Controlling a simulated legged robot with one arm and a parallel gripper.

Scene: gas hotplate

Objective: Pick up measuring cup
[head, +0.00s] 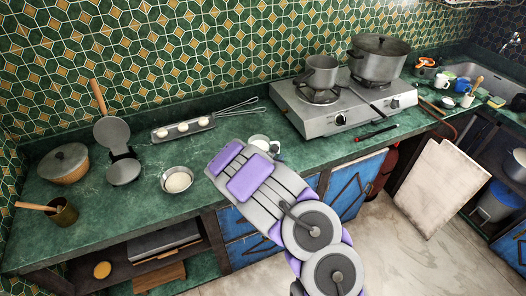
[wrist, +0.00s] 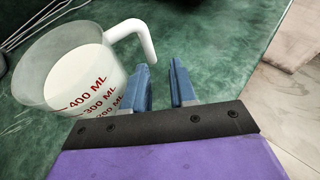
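The measuring cup (wrist: 88,72) is clear with red ML marks, a white handle and white contents. It fills the left of the wrist view, upright on the green counter. In the head view the cup (head: 262,142) stands near the counter's front edge, partly hidden behind my arm. My gripper (wrist: 168,82) has its two blue fingers apart with counter visible between them. The fingers are to the right of the cup, just below its handle in the picture, and hold nothing. In the head view my arm hides the gripper fingers.
A gas hotplate (head: 340,107) with two pots stands to the right. A bowl of white contents (head: 177,180) and an egg tray (head: 183,129) are to the left. A whisk (head: 240,108) lies behind the cup. The counter's front edge is close to the gripper.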

